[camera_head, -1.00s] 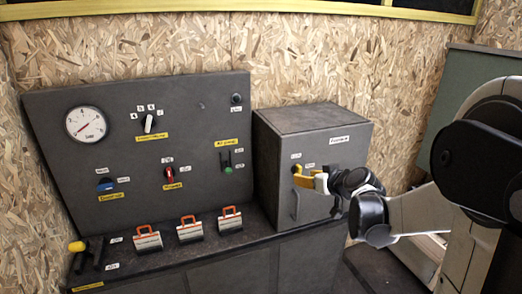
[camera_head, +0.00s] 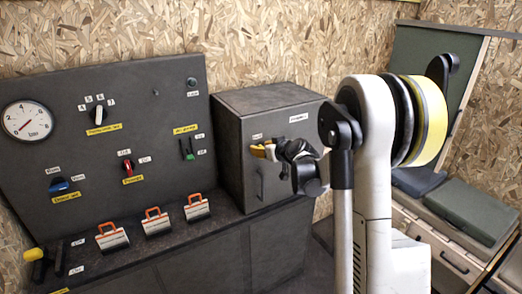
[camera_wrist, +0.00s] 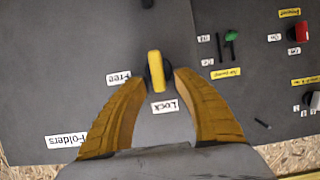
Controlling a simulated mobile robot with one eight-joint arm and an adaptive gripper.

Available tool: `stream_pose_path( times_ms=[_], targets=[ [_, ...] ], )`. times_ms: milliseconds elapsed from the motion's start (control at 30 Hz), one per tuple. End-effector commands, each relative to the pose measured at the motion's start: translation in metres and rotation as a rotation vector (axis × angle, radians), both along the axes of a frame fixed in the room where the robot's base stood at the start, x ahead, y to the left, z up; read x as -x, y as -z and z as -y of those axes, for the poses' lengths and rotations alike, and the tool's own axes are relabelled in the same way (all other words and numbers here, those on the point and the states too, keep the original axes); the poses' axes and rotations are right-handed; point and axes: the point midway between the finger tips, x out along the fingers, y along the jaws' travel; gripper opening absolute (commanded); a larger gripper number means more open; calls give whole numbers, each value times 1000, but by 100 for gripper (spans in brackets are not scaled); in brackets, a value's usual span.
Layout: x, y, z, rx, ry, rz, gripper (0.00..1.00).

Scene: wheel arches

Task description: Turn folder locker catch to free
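The folder locker (camera_head: 235,165) is a dark grey box to the right of the panel. Its catch (camera_wrist: 156,70) is a yellow bar on a dark round base in the wrist view. The bar lies up and down in that picture, with its lower end towards the "Lock" label (camera_wrist: 165,106). The "Free" label (camera_wrist: 118,78) is to its left. My gripper (camera_wrist: 161,76) is open, its yellow fingers on either side of the catch with gaps showing. In the head view my gripper (camera_head: 263,151) is at the locker's front and hides the catch.
A handle (camera_head: 262,183) is on the locker front below my gripper. The control panel (camera_head: 130,130) with a gauge, knobs and switches stands left. Several orange-handled clips (camera_head: 157,222) are on the ledge. A drawer unit with green pads (camera_head: 470,210) is at right.

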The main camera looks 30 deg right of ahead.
Motion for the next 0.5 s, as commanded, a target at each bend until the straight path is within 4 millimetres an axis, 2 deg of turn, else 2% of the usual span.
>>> stream_pose_path(
  times_ms=[233, 367, 500],
  targets=[
    [-1, 0, 0, 0, 0, 0, 36],
    [0, 0, 0, 0, 0, 0, 0],
    [0, 0, 0, 0, 0, 0, 0]
  ],
)
